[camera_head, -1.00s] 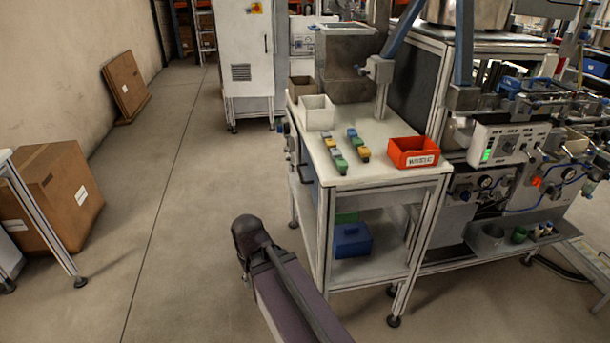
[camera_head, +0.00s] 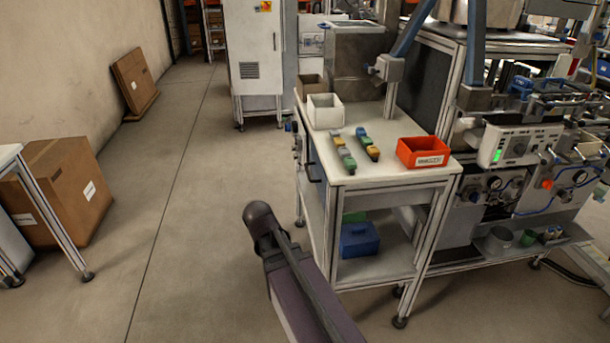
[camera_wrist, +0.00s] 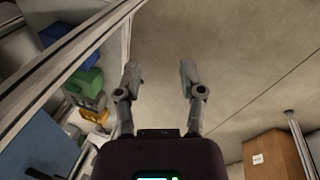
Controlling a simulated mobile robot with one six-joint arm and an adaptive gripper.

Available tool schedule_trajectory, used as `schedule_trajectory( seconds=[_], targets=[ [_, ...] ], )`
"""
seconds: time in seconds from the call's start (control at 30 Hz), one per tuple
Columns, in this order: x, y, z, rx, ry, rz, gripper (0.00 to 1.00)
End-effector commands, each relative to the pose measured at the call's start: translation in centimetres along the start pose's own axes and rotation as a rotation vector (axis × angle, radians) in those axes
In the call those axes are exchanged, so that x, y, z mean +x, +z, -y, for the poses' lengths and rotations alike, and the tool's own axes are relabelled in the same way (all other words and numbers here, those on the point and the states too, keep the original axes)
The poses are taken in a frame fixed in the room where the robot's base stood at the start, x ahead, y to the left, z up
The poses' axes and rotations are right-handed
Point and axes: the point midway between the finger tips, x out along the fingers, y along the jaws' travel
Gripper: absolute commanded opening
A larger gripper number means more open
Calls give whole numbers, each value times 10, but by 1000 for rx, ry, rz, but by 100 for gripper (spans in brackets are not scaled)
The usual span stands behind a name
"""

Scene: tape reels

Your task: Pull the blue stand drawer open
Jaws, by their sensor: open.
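The stand (camera_head: 400,182) is a white-topped table with a metal frame and a lower shelf. Its blue drawer front (camera_head: 314,163) shows as a narrow strip on the stand's left side in the head view, with a dark handle. In the wrist view the blue drawer front (camera_wrist: 38,142) fills the lower left, and its dark handle (camera_wrist: 45,173) is partly cut off. My gripper (camera_wrist: 160,76) is open and empty, with its fingers apart over bare floor, to the right of the drawer and not touching it. The drawer appears shut.
On the stand are a white bin (camera_head: 325,111), a red bin (camera_head: 423,152) and rows of small coloured blocks (camera_head: 343,153). A blue box (camera_head: 359,240) lies on the lower shelf. A cardboard box (camera_head: 62,190) is at left. The floor (camera_head: 190,210) left of the stand is clear.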

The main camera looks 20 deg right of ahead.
Motion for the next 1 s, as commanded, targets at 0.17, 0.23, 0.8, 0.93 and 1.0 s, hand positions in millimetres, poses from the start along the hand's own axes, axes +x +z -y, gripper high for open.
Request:
schedule_trajectory(
  seconds=[0.17,0.23,0.8,0.93,1.0],
  targets=[
    [-4,-48,-28,-8,229,-14,51],
    [-10,-65,-39,-10,326,-21,51],
    [-94,-187,-87,-14,1023,-118,51],
    [-106,-196,-88,-13,1093,-130,51],
    [-110,-199,-88,-13,1110,-134,51]
  ],
)
